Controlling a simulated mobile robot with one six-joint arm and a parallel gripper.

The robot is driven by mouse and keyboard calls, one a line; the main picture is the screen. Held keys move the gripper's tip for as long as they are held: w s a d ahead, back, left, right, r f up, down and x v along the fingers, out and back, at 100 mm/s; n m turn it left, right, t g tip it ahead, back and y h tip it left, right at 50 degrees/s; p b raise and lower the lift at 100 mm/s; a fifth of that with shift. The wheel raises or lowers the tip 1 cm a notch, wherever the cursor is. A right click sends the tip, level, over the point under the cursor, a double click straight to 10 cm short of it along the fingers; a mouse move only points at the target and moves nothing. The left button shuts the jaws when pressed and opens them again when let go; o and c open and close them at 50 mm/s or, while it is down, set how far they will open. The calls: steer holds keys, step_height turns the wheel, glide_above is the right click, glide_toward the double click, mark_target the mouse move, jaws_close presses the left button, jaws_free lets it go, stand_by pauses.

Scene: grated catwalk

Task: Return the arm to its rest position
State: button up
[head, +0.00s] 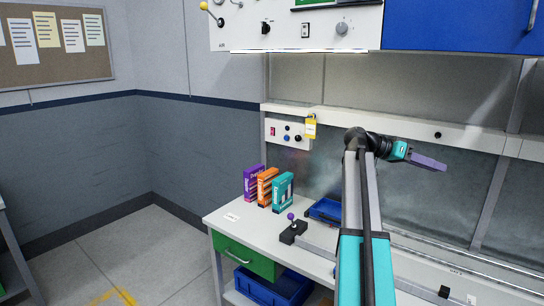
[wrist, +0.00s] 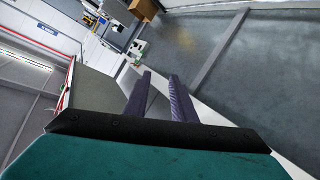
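My arm reaches up from the bottom of the head view, with teal and grey links and a black wrist. My gripper (head: 443,167) points to the right there, in the air above the workbench (head: 232,215) and in front of the back panel. In the wrist view its two purple fingers (wrist: 160,77) stand apart with a gap between them. Nothing is held between them. The wrist view is tilted and looks out across the room.
Purple (head: 252,182), orange (head: 267,187) and teal (head: 283,192) boxes stand on the bench, left of my arm. A purple-knobbed lever (head: 292,230) and a blue tray (head: 325,210) are near it. A control panel and blue cabinet (head: 460,25) hang above. Floor at left is clear.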

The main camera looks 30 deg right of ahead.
steer(key=w+a+f+n+t+y, duration=0.1)
steer(key=w+a+f+n+t, duration=0.15)
steer(key=w+a+f, duration=0.55)
steer(key=w+a+f+n+t+y, duration=0.1)
steer(key=w+a+f+n+t, duration=0.2)
steer(key=f, duration=0.8)
steer(key=w+a+f+n+t, duration=0.2)
steer(key=w+a+f+n, duration=0.4)
steer(key=f, duration=0.4)
steer(key=w+a+f+n+t+y, duration=0.1)
steer(key=a+f+n+y, duration=0.2)
steer(key=a+f, duration=1.05)
steer(key=w+a+f+n+t+y, duration=0.1)
steer(key=a+f+n+y, duration=0.2)
steer(key=a+f, duration=1.05)
steer(key=s+a+f+n+y, duration=0.2)
steer(key=s+a+f, duration=0.15)
steer(key=a, duration=0.65)
steer(key=s+a+f+n+y, duration=0.15)
steer(key=s+a, duration=0.25)
steer(key=a, duration=0.6)
steer(key=s+f+g, duration=0.3)
steer(key=s+f, duration=0.5)
steer(key=s, duration=0.4)
steer(key=s+f+g, duration=0.3)
steer(key=s+f, duration=0.6)
steer(key=s, duration=0.4)
steer(key=shift+f, duration=0.3)
steer(key=shift+w+a, duration=0.1)
